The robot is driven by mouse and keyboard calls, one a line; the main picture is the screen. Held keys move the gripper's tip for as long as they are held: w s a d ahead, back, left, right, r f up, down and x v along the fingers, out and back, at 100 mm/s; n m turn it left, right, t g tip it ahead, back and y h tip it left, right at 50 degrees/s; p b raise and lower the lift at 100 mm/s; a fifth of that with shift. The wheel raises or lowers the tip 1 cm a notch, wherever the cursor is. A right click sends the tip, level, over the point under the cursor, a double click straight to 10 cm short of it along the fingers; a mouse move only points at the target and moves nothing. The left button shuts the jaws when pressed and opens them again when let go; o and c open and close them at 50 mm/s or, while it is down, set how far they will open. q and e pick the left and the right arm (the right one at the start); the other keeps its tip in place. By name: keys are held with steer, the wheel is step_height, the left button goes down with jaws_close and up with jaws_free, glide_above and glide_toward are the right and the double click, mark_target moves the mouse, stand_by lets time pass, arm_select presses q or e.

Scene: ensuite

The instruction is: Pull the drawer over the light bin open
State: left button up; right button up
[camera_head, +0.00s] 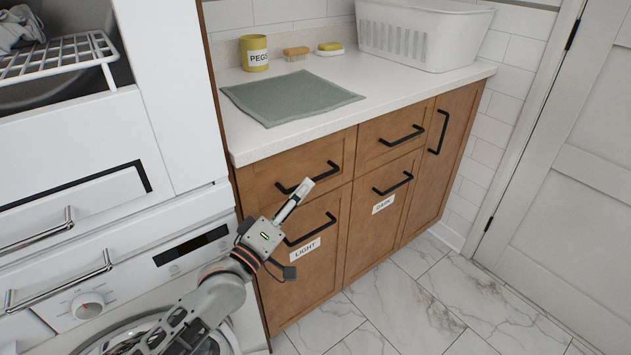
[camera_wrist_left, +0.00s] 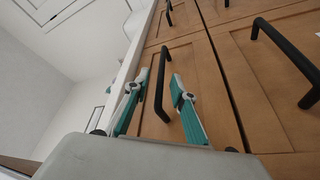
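The wooden drawer (camera_head: 262,182) over the bin front labelled LIGHT (camera_head: 325,265) is shut, flush with the cabinet. Its black bar handle (camera_head: 292,188) is partly behind my left gripper (camera_head: 305,188) in the head view. In the left wrist view the two fingers of my left gripper (camera_wrist_left: 157,78) are spread apart, with the drawer handle (camera_wrist_left: 161,88) showing between them. The fingers do not visibly touch the bar; how far they reach around it I cannot tell. The light bin's handle (camera_wrist_left: 285,62) is to the right there. My right gripper is not in view.
The white counter (camera_head: 400,95) overhangs the drawers, with a green cloth (camera_head: 290,97), a yellow PEGS pot (camera_head: 254,53) and a white basket (camera_head: 422,35) on it. A washing machine (camera_head: 80,255) stands close on the left. The marble floor (camera_head: 440,300) in front is clear.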

arm_select(q)
steer(key=x, duration=0.3)
steer(key=shift+w+d+f+b, duration=0.15)
steer(key=shift+w+f+b, duration=0.1)
steer(key=shift+b, duration=0.1)
steer(key=shift+w+d+r, duration=0.25)
steer(key=shift+w, duration=0.15)
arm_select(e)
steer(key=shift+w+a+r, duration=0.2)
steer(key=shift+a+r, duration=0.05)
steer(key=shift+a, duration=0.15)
arm_select(q)
jaws_close()
steer(key=shift+s, duration=0.1)
